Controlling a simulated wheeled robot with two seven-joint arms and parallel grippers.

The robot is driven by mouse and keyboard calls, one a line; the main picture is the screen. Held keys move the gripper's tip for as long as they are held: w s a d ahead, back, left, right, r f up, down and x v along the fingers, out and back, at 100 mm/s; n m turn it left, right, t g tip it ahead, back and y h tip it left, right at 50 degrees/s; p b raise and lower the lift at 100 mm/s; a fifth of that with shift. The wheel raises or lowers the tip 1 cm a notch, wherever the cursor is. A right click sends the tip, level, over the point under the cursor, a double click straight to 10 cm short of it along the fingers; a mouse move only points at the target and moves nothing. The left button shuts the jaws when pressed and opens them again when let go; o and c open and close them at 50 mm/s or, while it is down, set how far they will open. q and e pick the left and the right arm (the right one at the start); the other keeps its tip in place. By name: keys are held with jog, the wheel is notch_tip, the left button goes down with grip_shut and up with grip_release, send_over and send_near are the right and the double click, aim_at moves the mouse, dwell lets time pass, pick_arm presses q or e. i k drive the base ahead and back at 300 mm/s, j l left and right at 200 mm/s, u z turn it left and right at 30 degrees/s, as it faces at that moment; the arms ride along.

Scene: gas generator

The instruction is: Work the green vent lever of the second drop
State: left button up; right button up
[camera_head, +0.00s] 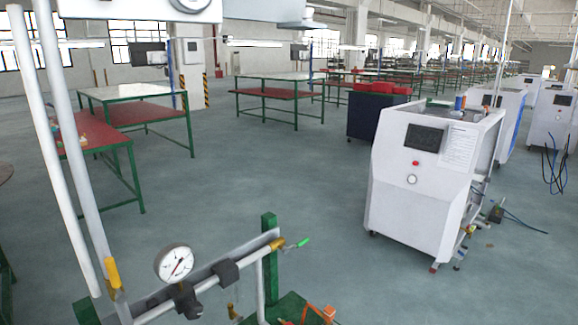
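A small lever with a bright green handle (303,242) sticks out to the right from a brass valve fitting (278,243). The fitting sits at the right end of a grey rail with pipework (215,282), beside a green post (269,222). A round white pressure gauge (174,264) stands on the pipework left of the lever. A yellow lever (112,272) lies along the upright pipe at the left. I cannot tell which drop the green lever belongs to. Neither of my grippers is in view.
Two tall white pipes (72,150) rise at the left. An orange part (326,312) shows at the bottom edge, partly cut off. A white wheeled cabinet (425,180) stands at the right. Green-framed tables (140,92) stand behind. The floor between is clear.

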aim_at(297, 245)
jog(key=i+l+z, duration=0.35)
jog(key=l, duration=0.3)
jog(key=i+l+z, duration=0.7)
jog(key=i+l, duration=0.2)
jog(key=i+l+u, duration=0.1)
jog(key=i, duration=0.3)
jog(key=i+l+u, duration=0.1)
jog(key=i, duration=0.35)
jog(key=i+l+u, duration=0.1)
jog(key=i, duration=0.3)
jog(key=i+l+u, duration=0.1)
jog(key=i+l, duration=0.2)
jog(key=i+j+u, duration=0.15)
jog(key=u, duration=0.3)
jog(key=i+u, duration=0.45)
jog(key=i+l+u, duration=0.1)
jog(key=u, duration=0.4)
jog(key=i+l+u, duration=0.25)
jog(key=u, duration=0.2)
jog(key=i, duration=0.15)
